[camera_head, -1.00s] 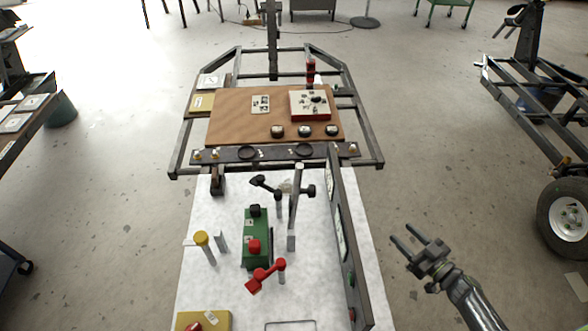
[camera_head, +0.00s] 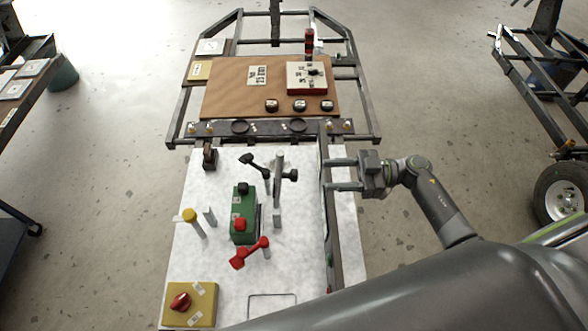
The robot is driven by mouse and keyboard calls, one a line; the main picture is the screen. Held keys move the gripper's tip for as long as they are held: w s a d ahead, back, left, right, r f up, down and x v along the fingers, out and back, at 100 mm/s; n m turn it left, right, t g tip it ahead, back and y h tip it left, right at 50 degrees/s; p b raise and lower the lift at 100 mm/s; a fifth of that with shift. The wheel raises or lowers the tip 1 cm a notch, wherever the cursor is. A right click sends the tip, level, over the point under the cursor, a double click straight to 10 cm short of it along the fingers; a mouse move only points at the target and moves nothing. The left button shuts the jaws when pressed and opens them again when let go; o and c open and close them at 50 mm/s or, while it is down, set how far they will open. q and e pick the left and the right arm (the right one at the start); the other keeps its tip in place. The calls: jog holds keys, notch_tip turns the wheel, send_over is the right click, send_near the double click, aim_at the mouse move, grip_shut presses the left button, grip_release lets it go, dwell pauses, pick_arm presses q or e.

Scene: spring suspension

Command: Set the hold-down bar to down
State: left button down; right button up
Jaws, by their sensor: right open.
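I cannot tell for sure which part is the hold-down bar. A thin wire loop (camera_head: 272,295) shows at the near edge of the white board (camera_head: 225,270), partly hidden by my arm; its tilt is unclear. A grey upright bar (camera_head: 278,180) stands mid-board, beside black-knobbed levers (camera_head: 258,168). My right gripper (camera_head: 326,174) is open, its two fingers pointing left at the dark upright panel (camera_head: 325,215) on the board's right side. Nothing shows between the fingers; whether they touch the panel is unclear. My left gripper is out of view.
A green box (camera_head: 243,215), a red lever (camera_head: 250,252), a yellow-capped post (camera_head: 192,218) and a yellow block with a red knob (camera_head: 202,305) stand on the board. A brown panel (camera_head: 225,98) lies beyond. My right arm covers the lower right.

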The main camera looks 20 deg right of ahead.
aim_at(294, 176)
jog(key=p+x, duration=0.2)
jog(key=x, duration=0.7)
jog(key=shift+a, duration=0.1)
jog(key=shift+w+a, duration=0.1)
jog(key=shift+a, duration=0.25)
grip_shut()
